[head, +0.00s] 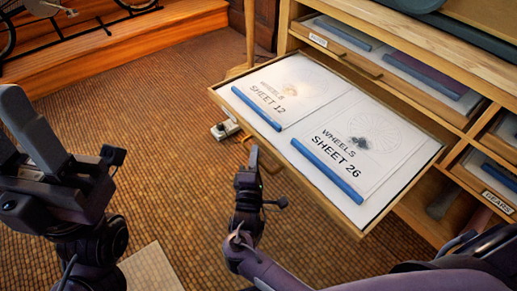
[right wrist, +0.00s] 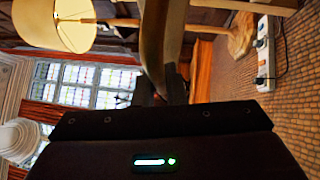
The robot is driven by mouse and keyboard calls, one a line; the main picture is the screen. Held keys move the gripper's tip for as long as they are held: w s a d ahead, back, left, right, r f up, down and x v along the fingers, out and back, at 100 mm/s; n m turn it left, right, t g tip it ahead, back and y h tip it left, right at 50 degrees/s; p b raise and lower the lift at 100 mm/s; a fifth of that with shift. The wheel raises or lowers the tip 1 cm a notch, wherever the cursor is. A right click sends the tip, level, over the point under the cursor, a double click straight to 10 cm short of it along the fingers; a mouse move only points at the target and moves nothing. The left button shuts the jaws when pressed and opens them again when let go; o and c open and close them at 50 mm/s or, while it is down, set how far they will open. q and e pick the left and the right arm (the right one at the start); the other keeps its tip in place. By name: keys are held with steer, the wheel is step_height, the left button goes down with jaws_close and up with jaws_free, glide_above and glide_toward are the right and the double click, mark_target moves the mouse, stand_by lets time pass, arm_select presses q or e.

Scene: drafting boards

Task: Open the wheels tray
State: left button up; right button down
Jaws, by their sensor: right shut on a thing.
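The wheels tray (head: 224,103) is pulled well out of the wooden cabinet, over the floor. It holds two sheets marked WHEELS, sheet 12 (head: 298,88) and sheet 26 (head: 372,150), each with a blue bar along its near edge. My right gripper (head: 254,160) is at the tray's front edge, shut on its wooden handle (head: 271,164). Part of the handle is hidden by the gripper. In the right wrist view, a brown curved piece, seemingly the handle, runs down to the fingers. My left gripper (head: 35,135) is apart from the tray at the far left; its finger gap is unclear.
Above the tray is another labelled drawer (head: 341,49) in the cabinet; a GEARS drawer (head: 497,200) is at the lower right. A white power strip (head: 224,130) lies on the floor by the tray. Wooden steps (head: 120,46) stand at the upper left. The floor left of the tray is mostly clear.

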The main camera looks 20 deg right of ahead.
steer(key=shift+a, duration=0.15)
steer(key=shift+s, duration=0.1)
steer(key=c, duration=1.5)
jaws_free()
